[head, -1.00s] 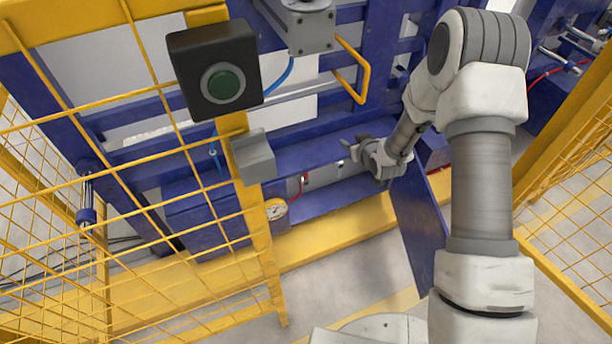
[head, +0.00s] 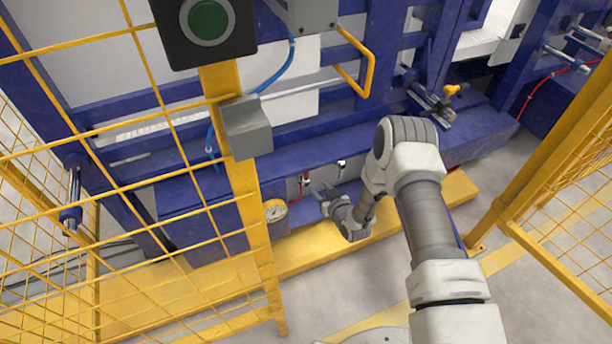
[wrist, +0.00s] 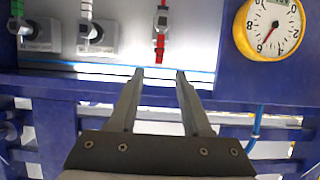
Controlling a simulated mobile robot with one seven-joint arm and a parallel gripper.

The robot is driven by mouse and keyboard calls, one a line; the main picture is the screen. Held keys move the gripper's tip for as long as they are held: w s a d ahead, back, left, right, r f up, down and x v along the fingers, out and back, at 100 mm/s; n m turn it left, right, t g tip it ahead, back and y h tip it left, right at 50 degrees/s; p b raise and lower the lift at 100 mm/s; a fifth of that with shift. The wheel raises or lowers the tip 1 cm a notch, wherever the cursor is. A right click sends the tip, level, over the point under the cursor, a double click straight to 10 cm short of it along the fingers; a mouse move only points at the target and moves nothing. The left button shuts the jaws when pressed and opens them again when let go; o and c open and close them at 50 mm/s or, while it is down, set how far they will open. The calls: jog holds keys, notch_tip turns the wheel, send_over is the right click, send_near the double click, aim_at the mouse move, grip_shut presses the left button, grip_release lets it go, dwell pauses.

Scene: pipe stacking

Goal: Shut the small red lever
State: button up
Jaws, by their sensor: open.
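The small red lever (wrist: 160,47) hangs from a metal valve fitting in the upper middle of the wrist view, in front of a white panel. In the head view the red lever (head: 305,180) shows as a small red spot below the blue beam. My gripper (wrist: 159,72) is open, its two fingers pointing at the lever from below it in the picture, with nothing between them. The lever's lower end appears just beyond the gap between the fingertips; I cannot tell the exact distance. In the head view my gripper (head: 322,193) is just right of and below the lever.
A yellow round gauge (wrist: 269,27) is right of the lever. Two grey fittings, one with a green part (wrist: 87,10), are to its left. A blue ledge (wrist: 100,84) runs below the panel. A yellow mesh fence (head: 130,190) stands left of my arm.

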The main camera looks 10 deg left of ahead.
aim_at(307, 174)
jog(key=b+x, duration=0.4)
jog(key=x, duration=0.7)
jog(key=shift+d+f, duration=0.1)
jog(key=shift+d, duration=0.05)
jog(key=shift+x, duration=0.9)
grip_shut()
